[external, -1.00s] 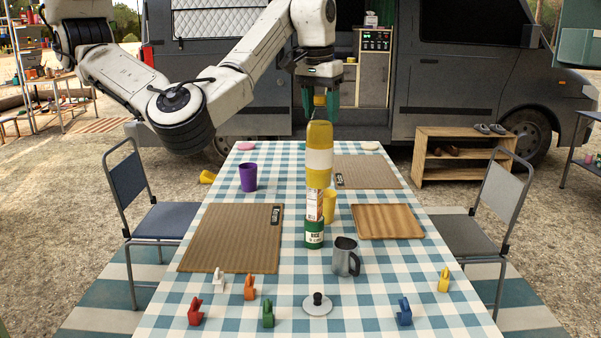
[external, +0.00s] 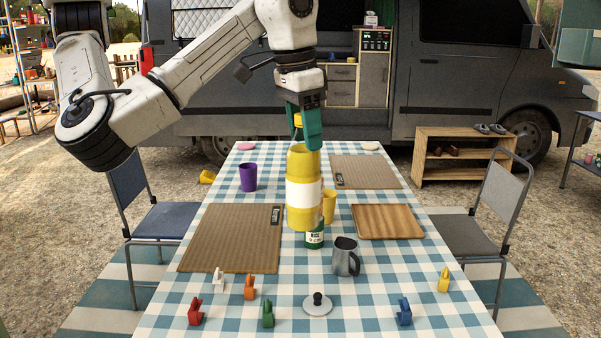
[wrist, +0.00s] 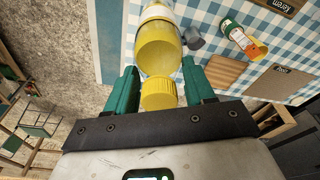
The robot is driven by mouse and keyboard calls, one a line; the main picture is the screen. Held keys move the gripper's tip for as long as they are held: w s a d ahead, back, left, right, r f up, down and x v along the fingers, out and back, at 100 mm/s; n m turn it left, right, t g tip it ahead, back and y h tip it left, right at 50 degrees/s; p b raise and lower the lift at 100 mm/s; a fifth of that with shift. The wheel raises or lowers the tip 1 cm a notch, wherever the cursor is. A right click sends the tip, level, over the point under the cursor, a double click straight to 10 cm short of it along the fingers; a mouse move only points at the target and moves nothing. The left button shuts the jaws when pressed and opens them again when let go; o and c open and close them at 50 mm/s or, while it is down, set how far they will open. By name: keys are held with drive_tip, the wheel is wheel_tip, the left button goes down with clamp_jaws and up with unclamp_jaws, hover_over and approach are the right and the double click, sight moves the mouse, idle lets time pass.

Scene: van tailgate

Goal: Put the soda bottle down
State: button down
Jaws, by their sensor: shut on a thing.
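The soda bottle (external: 304,218) is yellow with a white label band and hangs upright in the air over the table. My gripper (external: 307,128) has its green fingers shut on the bottle's capped top end. In the wrist view my gripper (wrist: 162,92) has one finger on each side of the yellow cap, and the bottle (wrist: 158,48) stretches away beyond it. In the external view the bottle hides much of the green-labelled tin (external: 314,240) behind it and part of the yellow cup (external: 329,207).
The checked table (external: 330,322) carries a grey mug (external: 346,258), a wooden tray (external: 388,222), woven mats (external: 228,240), a purple cup (external: 248,178), a lid (external: 317,306) and several small coloured figures along the front. Bare cloth lies right of the tray. Chairs stand on both sides.

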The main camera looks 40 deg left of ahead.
sight(303, 190)
drive_tip(key=shift+s+d+r, duration=0.1)
drive_tip(key=shift+s+d, duration=0.15)
drive_tip(key=shift+s, duration=0.35)
drive_tip(key=shift+f+m, duration=0.3)
wheel_tip(303, 190, down, 10)
drive_tip(key=shift+f, duration=0.25)
drive_tip(key=w+d+f+b, duration=0.6)
drive_tip(key=w+d+f, duration=0.3)
drive_tip(key=f, duration=0.4)
drive_tip(key=shift+w+d, duration=0.15)
drive_tip(key=shift+w, duration=0.55)
drive_tip(key=shift+c, duration=2)
unclamp_jaws()
drive_tip(key=shift+f, duration=0.1)
